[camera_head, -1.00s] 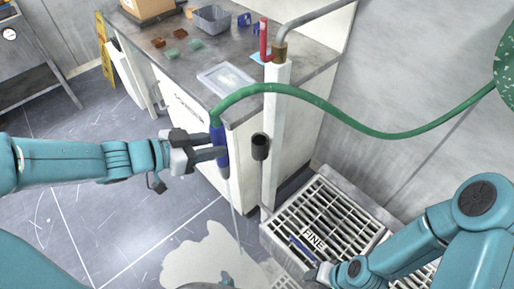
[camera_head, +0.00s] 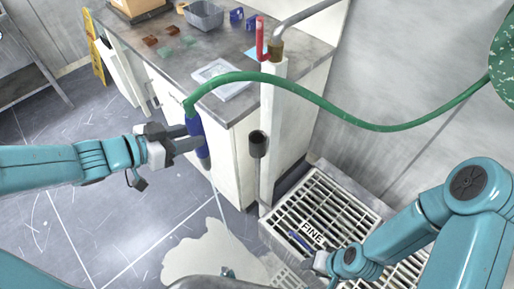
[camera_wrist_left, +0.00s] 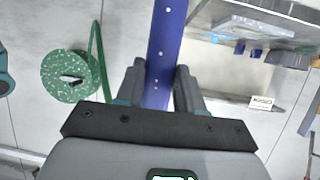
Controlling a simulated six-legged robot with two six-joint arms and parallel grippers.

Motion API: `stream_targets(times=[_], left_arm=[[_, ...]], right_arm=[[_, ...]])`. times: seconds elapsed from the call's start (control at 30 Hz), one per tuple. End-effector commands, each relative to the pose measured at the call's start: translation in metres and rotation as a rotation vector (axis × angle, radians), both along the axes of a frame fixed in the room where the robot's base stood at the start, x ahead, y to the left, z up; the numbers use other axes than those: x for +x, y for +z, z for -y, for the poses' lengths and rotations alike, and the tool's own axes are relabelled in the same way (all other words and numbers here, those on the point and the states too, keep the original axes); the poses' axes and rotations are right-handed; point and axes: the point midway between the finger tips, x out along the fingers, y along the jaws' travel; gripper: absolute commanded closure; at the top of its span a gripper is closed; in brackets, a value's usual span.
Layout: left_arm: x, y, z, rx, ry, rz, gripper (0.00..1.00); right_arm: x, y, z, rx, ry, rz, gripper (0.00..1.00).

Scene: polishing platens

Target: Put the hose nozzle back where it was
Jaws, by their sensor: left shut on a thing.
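The blue hose nozzle (camera_head: 196,127) hangs roughly upright, slightly tilted, from the green hose (camera_head: 300,94). My left gripper (camera_head: 190,146) is shut on it. In the left wrist view the nozzle (camera_wrist_left: 166,45) runs between the fingers of my left gripper (camera_wrist_left: 160,88). A dark cup-shaped holder (camera_head: 258,144) is fixed to the white post (camera_head: 271,110), to the right of the nozzle and apart from it. A thin pale stream runs down below the nozzle. My right gripper (camera_head: 320,266) is low over the grate; its fingers are too unclear to judge.
A grate (camera_head: 340,205) with a FINE label lies right of the post. A pale puddle (camera_head: 210,255) spreads on the floor. Open floor lies left.

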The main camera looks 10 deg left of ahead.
Motion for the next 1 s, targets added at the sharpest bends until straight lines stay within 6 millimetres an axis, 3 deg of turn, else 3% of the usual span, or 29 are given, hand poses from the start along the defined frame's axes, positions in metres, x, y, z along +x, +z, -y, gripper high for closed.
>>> stream_targets(times=[0.17,0.5,0.83,1.0], left_arm=[[0.02,0.0,0.011,0.0,0.001,0.001,1.0],[0.104,0.0,0.066,-0.001,0.001,0.0,1.0],[0.165,0.001,0.106,0.0,0.003,0.001,1.0],[0.164,-0.039,0.105,-0.002,0.007,-0.005,1.0]], right_arm=[[0.0,-0.001,0.0,0.0,0.0,0.0,0.57],[0.0,-0.005,0.0,0.0,0.0,0.0,0.57],[0.0,-0.001,0.0,0.0,0.0,0.0,0.57],[0.0,-0.023,0.0,0.0,0.0,0.0,0.57]])
